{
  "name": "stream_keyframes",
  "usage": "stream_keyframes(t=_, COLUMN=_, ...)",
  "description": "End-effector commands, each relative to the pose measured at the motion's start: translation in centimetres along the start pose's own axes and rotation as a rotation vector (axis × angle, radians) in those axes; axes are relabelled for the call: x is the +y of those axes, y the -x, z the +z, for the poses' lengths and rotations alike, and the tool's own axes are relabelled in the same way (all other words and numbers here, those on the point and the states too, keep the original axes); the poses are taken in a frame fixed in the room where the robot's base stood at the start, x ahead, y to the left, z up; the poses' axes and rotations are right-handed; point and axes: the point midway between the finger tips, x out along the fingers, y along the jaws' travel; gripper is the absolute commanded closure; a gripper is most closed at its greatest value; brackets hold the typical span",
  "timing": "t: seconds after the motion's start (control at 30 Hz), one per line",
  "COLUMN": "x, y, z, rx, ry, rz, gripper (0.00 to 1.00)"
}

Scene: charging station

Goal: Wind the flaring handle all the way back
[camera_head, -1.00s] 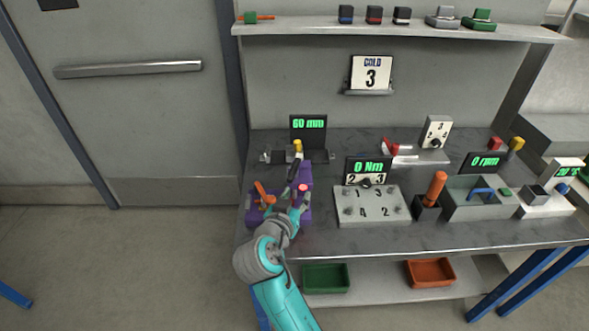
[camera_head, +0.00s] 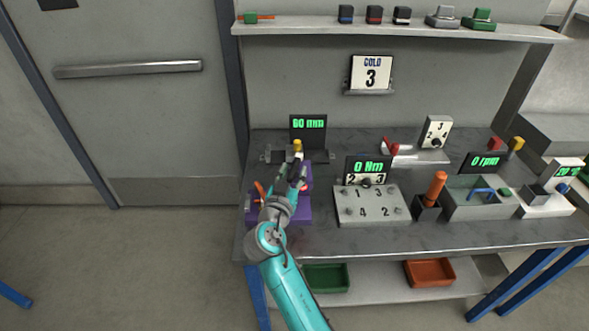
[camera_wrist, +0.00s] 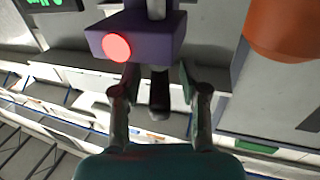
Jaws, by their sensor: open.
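A purple fixture (camera_head: 301,207) stands at the bench's left end, partly hidden by my arm. An orange handle (camera_head: 260,189) shows at its left side; a large orange surface (camera_wrist: 279,28) fills the wrist view's upper right. I cannot tell which part is the flaring handle. The wrist view shows a purple block (camera_wrist: 137,38) with a lit red disc (camera_wrist: 116,47). My gripper (camera_head: 292,168) is over the fixture. In the wrist view its open fingers (camera_wrist: 158,85) are either side of a dark cylindrical part (camera_wrist: 159,95); I see no clear grip on it.
A display (camera_head: 308,124) reading 60 mm and a yellow-topped part (camera_head: 297,146) stand behind the fixture. A grey numbered block (camera_head: 371,207) is close to its right, then an orange-handled tool in a dark holder (camera_head: 427,208). The bench's front strip is clear.

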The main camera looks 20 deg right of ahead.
Motion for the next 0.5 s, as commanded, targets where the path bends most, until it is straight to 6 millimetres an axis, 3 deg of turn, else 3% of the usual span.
stream_keyframes(t=0.2, x=0.0, y=-1.7, z=0.0, rx=0.0, ry=0.0, rz=0.001, gripper=0.56)
stream_keyframes(t=0.5, x=0.0, y=-1.9, z=0.0, rx=0.0, ry=0.0, rz=0.0, gripper=0.56)
